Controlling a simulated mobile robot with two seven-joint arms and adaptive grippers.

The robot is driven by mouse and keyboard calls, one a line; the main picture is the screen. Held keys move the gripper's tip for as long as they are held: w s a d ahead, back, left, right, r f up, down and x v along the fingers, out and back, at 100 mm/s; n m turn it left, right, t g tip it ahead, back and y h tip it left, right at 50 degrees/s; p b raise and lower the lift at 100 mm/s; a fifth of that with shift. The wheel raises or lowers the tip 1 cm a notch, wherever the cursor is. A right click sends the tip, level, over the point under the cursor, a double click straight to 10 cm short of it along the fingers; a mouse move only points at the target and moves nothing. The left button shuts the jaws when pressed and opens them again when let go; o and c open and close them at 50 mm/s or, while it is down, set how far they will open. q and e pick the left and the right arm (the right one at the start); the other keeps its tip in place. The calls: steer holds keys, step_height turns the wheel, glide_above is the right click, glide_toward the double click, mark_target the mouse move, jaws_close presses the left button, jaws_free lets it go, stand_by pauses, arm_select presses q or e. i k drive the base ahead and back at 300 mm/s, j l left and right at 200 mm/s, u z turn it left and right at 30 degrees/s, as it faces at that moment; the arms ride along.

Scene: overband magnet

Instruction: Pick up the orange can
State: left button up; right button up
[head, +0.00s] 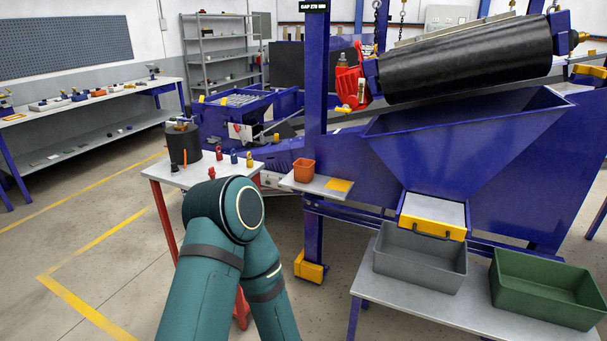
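The orange can (303,170) looks like a small open-topped orange pot. It stands upright on a small grey shelf (318,186) beside a blue post, near the middle of the head view. A flat yellow-orange square (338,185) lies on the shelf to its right. One of my teal arms rises from the bottom of the view, with its bent joint left of and below the can, apart from it in the picture. Neither of my grippers shows.
A red-legged table (200,172) at the left holds a black cylinder (184,144) and several small coloured items. A grey bin (420,258) and a green bin (545,288) stand on a bench at lower right. A blue hopper (465,135) rises behind. Floor at left is clear.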

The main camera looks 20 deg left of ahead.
mark_target(305, 169)
steer(key=i+j+z, duration=0.15)
steer(key=z, duration=0.3)
steer(key=j+z, duration=0.45)
steer(key=i+j+z, duration=0.15)
steer(key=j, duration=0.3)
steer(key=j+z, duration=0.15)
steer(key=j, duration=0.3)
steer(key=j+z, duration=0.15)
steer(key=j, duration=0.85)
steer(key=i, duration=0.05)
